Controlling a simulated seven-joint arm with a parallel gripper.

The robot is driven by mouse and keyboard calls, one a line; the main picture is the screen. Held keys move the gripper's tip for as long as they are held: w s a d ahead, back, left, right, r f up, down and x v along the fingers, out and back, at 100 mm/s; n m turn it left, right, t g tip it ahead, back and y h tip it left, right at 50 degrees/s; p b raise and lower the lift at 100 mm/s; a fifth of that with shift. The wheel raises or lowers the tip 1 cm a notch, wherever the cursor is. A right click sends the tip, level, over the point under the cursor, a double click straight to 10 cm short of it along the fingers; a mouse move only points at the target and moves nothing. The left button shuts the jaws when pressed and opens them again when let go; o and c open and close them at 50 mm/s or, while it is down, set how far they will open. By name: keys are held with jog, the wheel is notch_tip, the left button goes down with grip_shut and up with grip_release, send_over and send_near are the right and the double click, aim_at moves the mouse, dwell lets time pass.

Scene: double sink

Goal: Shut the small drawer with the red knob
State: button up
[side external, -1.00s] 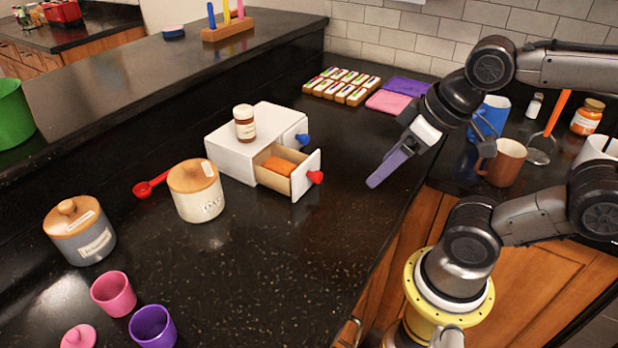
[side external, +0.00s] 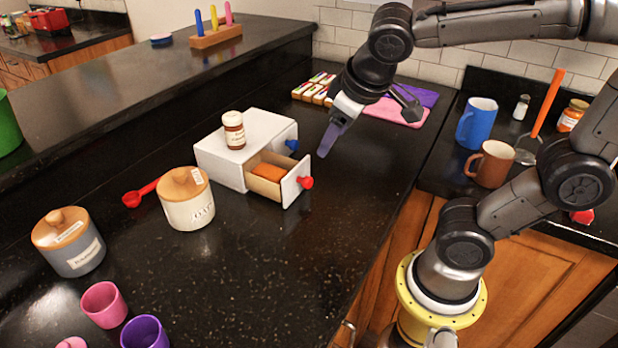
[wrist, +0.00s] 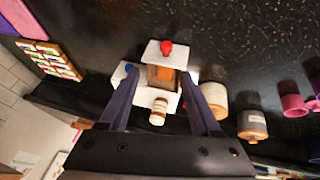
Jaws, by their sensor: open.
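The small drawer with the red knob (side external: 305,182) stands pulled out of a white two-drawer box (side external: 222,165). An orange item (side external: 267,172) lies inside it. The other drawer, with a blue knob (side external: 291,145), appears shut.
Two lidded canisters (side external: 186,198) (side external: 69,241) and a red scoop (side external: 139,193) are left of the box. Pink and purple cups (side external: 104,304) (side external: 145,333) stand at lower left. Cloths (side external: 395,112) and mugs (side external: 489,163) are to the right. Counter in front of the drawer is clear.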

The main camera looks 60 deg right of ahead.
aim_at(309, 179)
jog(key=shift+n, duration=0.4)
jog(key=x, duration=0.5)
jog(key=a+x, duration=0.1)
jog(key=x, duration=0.9)
jog(key=shift+a, duration=0.15)
grip_shut()
dwell(0.6)
